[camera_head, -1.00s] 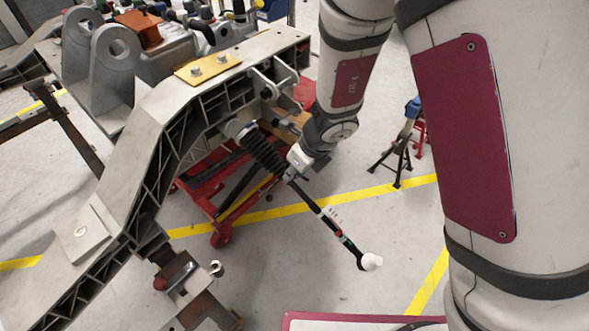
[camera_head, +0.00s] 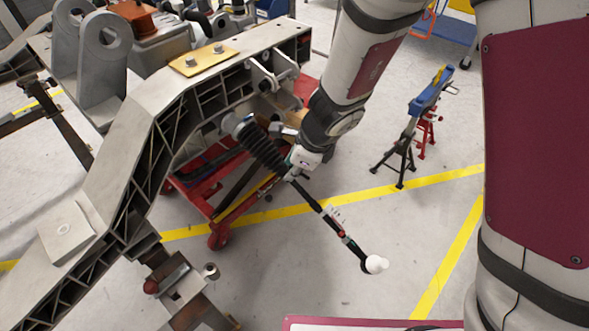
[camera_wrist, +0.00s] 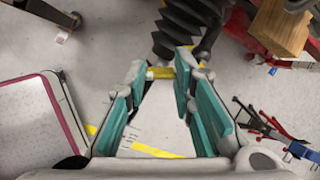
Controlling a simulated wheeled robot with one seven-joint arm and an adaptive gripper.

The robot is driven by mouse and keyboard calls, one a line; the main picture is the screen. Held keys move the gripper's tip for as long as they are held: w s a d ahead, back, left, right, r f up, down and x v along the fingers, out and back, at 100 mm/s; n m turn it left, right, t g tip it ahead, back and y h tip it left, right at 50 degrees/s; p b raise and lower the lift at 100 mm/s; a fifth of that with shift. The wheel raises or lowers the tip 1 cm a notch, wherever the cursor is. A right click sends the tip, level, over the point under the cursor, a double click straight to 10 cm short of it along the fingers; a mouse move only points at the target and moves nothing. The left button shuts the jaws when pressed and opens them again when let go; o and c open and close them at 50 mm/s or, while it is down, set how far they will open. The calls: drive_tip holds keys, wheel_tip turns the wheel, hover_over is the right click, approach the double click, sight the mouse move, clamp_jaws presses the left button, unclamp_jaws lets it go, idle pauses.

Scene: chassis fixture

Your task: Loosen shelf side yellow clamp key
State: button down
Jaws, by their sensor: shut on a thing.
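A small yellow bar, which looks like the clamp key (camera_wrist: 160,73), lies crosswise between my fingertips in the wrist view, just below a black ribbed boot (camera_wrist: 180,28). My gripper (camera_wrist: 161,67) has its teal-padded fingers closed on it. In the head view my wrist is beside the same boot (camera_head: 262,150) under the grey chassis beam (camera_head: 125,120). There the fingertips and the yellow bar are hidden or too small to make out. A dark rod (camera_head: 330,215) with a white end runs down to the right from the boot.
A red wheeled jack (camera_head: 218,236) stands under the beam. A stand with a blue top (camera_head: 428,98) and black and red legs is to the right. A grey bracket (camera_head: 185,290) is at lower left. Open floor with yellow lines surrounds the rod's lower end.

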drive_tip(key=n+b, duration=0.2)
drive_tip(key=n, duration=0.1)
drive_tip(key=shift+f+n, duration=0.1)
drive_tip(key=shift+n, duration=0.3)
drive_tip(key=n+b, duration=0.2)
drive_tip(key=n, duration=0.2)
drive_tip(key=shift+s+n, duration=0.1)
drive_tip(key=shift+n, duration=0.2)
drive_tip(key=n+b, duration=0.2)
drive_tip(key=n, duration=0.1)
drive_tip(key=shift+d+n+b, duration=0.1)
drive_tip(key=shift+n+b, duration=0.2)
drive_tip(key=n+b, duration=0.2)
drive_tip(key=n, duration=0.1)
drive_tip(key=shift+f+n+t+b, duration=0.1)
drive_tip(key=shift+n+t+b, duration=0.2)
drive_tip(key=shift+b, duration=0.1)
drive_tip(key=n+b, duration=0.3)
drive_tip(key=shift+d+n+y+b, duration=0.1)
drive_tip(key=shift+n+y+b, duration=0.2)
drive_tip(key=n+b, duration=0.3)
drive_tip(key=shift+f+n+b, duration=0.1)
drive_tip(key=shift+n+b, duration=0.2)
drive_tip(key=n+b, duration=0.2)
drive_tip(key=n, duration=0.1)
drive_tip(key=shift+d+b, duration=0.1)
drive_tip(key=shift+b, duration=0.3)
drive_tip(key=shift+n+b, duration=0.8)
drive_tip(key=shift+n, duration=0.9)
